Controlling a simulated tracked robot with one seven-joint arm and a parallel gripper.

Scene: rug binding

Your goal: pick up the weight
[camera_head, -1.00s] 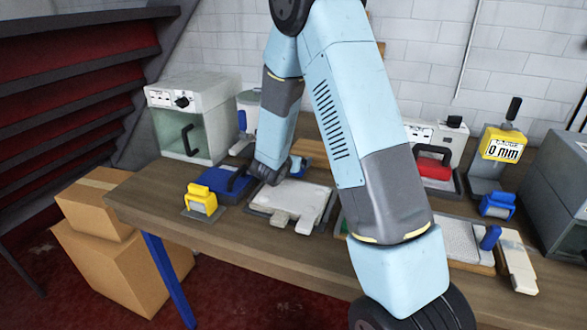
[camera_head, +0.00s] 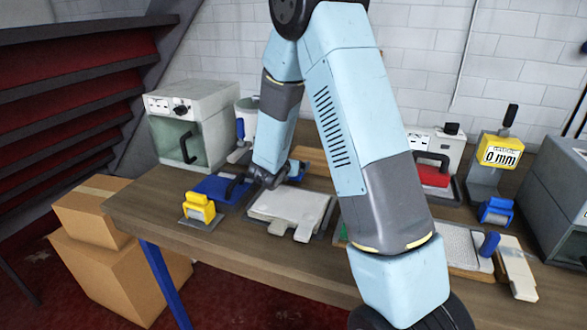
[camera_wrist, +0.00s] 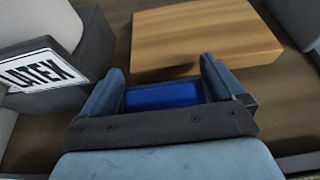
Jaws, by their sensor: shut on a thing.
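The weight is a plain blue block (camera_wrist: 163,95) in the wrist view, between the two fingers of my gripper (camera_wrist: 164,84). My gripper is shut on it, with a finger at each side. The dark palm covers the block's near part. In the head view my gripper (camera_head: 291,172) is low over the back middle of the bench, and only a bit of blue (camera_head: 298,169) shows beside it. The arm hides most of it there. I cannot tell whether the block touches the bench.
A wooden block (camera_wrist: 205,38) lies just ahead of my fingers. A box with a LATEX label (camera_wrist: 38,72) stands at left. On the bench (camera_head: 150,215) are a blue piece with dark handle (camera_head: 218,189), a yellow roller (camera_head: 199,208) and a pale slab (camera_head: 290,207).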

